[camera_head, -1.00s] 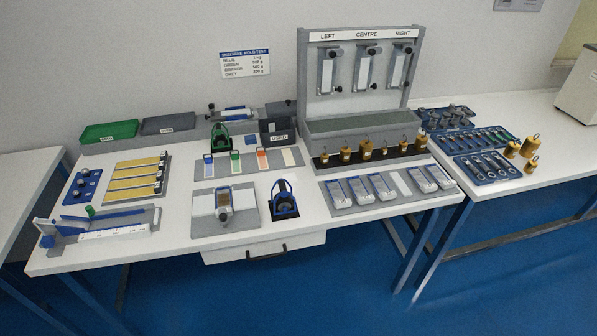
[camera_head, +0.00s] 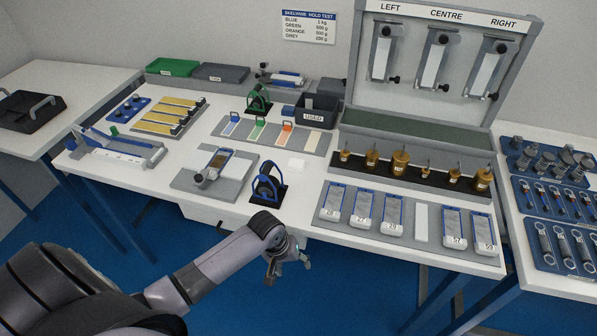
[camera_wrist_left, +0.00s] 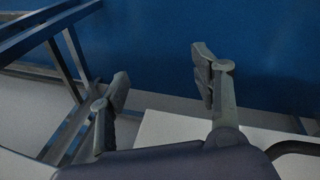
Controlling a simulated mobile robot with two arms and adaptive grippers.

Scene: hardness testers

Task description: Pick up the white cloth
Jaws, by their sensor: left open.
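My left gripper (camera_head: 288,268) is in front of the table's front edge, well short of the cloth. Its fingers are spread and empty. In the left wrist view the open fingers (camera_wrist_left: 160,75) have blue floor and table legs behind them, and the cloth is not seen there. My right gripper is in neither view.
A grey mat with white-and-blue blocks (camera_head: 333,228) lies along the front right. The dark USED bin (camera_head: 313,116) and coloured strips (camera_head: 257,133) stand behind.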

